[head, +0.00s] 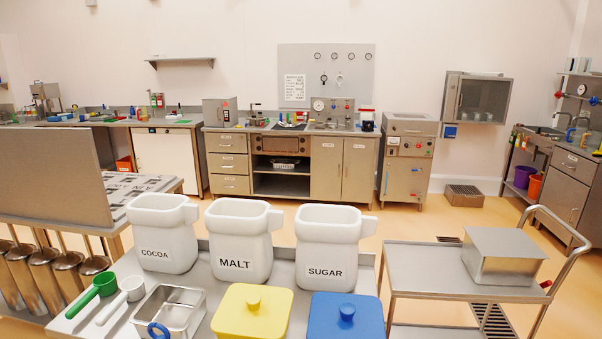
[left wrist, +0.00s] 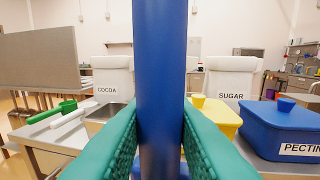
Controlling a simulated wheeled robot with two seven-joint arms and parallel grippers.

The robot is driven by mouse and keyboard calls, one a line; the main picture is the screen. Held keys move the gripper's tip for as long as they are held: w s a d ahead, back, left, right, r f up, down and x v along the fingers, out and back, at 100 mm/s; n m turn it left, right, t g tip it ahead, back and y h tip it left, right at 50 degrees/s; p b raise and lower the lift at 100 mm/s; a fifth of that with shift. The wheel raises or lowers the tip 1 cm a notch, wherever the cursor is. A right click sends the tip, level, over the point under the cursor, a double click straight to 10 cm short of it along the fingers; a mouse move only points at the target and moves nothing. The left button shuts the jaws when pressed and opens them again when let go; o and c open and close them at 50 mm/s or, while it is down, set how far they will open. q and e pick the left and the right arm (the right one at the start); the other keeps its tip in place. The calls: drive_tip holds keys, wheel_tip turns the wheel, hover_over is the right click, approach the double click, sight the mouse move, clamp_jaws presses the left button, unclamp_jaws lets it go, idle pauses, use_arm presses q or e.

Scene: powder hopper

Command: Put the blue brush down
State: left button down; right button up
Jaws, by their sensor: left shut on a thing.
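My left gripper (left wrist: 160,135) has green fingers and is shut on the upright blue handle of the blue brush (left wrist: 160,70) in the left wrist view. The handle runs out of the top of that view, and I cannot see the bristles. It hides the middle bin behind it. Neither gripper shows in the head view. A blue ring (head: 158,330) shows at the bottom edge there, in front of the steel pan; I cannot tell whether it belongs to the brush. My right gripper is not in view.
A steel table holds white bins for cocoa (head: 163,235), malt (head: 240,240) and sugar (head: 330,240), a steel pan (head: 188,296), green (head: 100,287) and white (head: 130,290) scoops, a yellow-lidded tub (head: 253,315) and a blue-lidded tub (head: 345,318). A cart (head: 430,270) stands right.

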use_arm(q)
drive_tip(key=s+d+f, duration=0.2)
drive_tip(key=s+f, duration=0.1)
drive_tip(key=s, duration=0.3)
drive_tip(key=shift+s+f, duration=0.2)
drive_tip(key=shift+s, duration=0.1)
